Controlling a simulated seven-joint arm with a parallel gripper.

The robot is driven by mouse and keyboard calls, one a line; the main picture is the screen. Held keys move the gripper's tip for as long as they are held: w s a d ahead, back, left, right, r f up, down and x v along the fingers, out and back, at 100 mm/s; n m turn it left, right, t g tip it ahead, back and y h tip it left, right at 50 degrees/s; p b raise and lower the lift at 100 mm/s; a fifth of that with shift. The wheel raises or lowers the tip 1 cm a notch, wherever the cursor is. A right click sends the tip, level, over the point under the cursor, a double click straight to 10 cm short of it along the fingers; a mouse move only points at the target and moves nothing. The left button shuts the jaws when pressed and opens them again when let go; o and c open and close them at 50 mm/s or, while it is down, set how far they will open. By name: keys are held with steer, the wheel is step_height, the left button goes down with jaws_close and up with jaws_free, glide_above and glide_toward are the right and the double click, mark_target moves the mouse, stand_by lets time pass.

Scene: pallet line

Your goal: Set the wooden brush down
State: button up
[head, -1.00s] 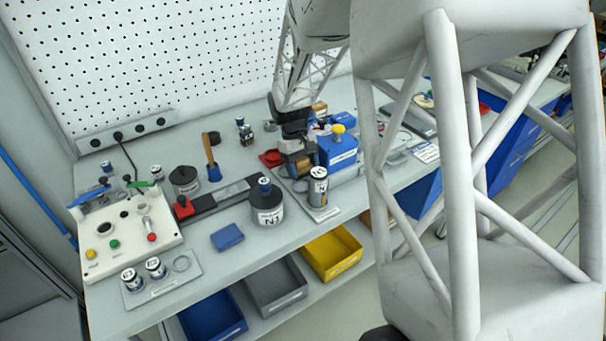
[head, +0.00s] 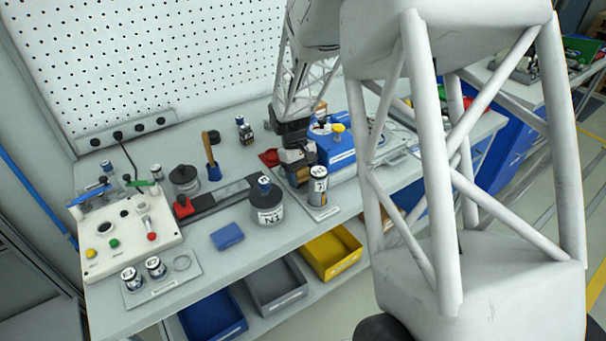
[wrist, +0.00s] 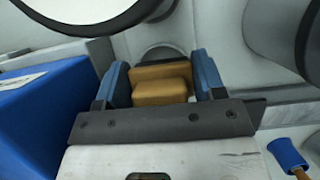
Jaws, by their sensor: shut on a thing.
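My gripper (wrist: 163,76) is shut on a tan wooden block-like thing, which I take to be the wooden brush (wrist: 160,92). It sits between the two blue finger pads in the wrist view, and its underside is hidden. In the head view my gripper (head: 298,162) is low over the bench, beside the blue box and behind the labelled can (head: 317,187). The brush is mostly hidden there, and I cannot tell whether it touches a surface.
A blue box (head: 334,147) stands close on the right. A wooden-handled tool with a blue base (head: 212,165) stands to the left. A grey weight marked N1 (head: 267,207) and a dark rail (head: 217,198) lie in front-left. A blue block (head: 227,236) lies near the front edge.

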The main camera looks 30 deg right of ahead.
steer(key=shift+f, duration=0.15)
steer(key=o, duration=1)
steer(key=shift+r, duration=0.6)
steer(key=v, duration=1.2)
